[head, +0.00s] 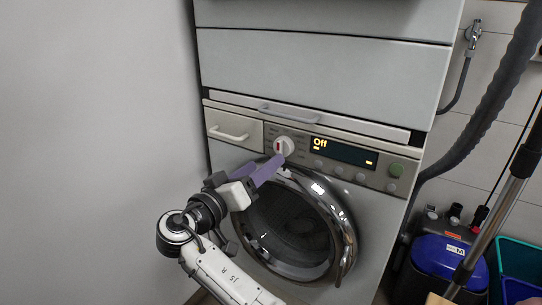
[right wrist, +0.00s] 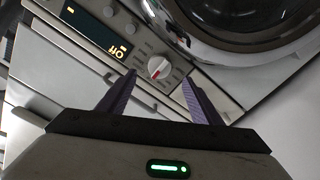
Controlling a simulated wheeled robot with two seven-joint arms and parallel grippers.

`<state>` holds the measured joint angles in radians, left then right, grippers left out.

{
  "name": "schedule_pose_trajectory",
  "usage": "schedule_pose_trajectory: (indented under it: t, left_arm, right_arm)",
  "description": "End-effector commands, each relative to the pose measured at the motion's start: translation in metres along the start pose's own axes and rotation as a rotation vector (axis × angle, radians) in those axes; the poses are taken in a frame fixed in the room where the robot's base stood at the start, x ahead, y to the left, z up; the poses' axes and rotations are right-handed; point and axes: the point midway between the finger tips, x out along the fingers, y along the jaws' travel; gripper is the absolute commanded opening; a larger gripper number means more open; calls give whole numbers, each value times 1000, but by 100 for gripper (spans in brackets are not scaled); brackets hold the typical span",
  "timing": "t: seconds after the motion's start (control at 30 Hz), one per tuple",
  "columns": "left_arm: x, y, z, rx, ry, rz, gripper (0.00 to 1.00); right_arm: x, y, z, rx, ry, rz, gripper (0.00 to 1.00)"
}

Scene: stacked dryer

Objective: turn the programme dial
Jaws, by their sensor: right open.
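The white programme dial (head: 284,146) with a red mark sits on the dryer's control panel, left of the display (head: 345,152), which reads "Off". In the right wrist view the dial (right wrist: 158,68) is beyond the fingertips and between them, with its red mark at the lower edge. My right gripper (head: 272,166) has purple fingers and is just below the dial in the head view. In the right wrist view its fingers (right wrist: 158,80) are apart with nothing between them. I cannot tell whether a fingertip touches the dial. My left gripper is out of view.
The dryer's round door (head: 295,225) is below the panel, close to my right arm. A drawer handle (head: 228,134) juts out left of the dial. A plain wall is at left.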

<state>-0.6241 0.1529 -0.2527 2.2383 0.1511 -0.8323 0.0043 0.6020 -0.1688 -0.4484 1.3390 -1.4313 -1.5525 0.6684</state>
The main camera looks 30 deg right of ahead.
Motion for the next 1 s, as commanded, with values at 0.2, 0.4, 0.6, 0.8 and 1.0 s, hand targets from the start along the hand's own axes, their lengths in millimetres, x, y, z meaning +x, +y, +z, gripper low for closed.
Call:
schedule_pose_trajectory:
  t: [0.2,0.4,0.6,0.8,1.0]
  left_arm:
    - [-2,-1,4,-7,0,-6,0]
    - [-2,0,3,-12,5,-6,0]
    - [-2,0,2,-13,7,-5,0]
    - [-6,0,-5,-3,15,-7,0]
    - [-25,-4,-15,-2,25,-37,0]
  right_arm:
    - [-23,0,0,-1,0,-1,59]
    - [-26,0,0,0,1,1,59]
    - [-26,0,0,-1,1,0,59]
    - [-25,3,-6,0,1,0,59]
    - [-25,22,-37,0,1,1,59]
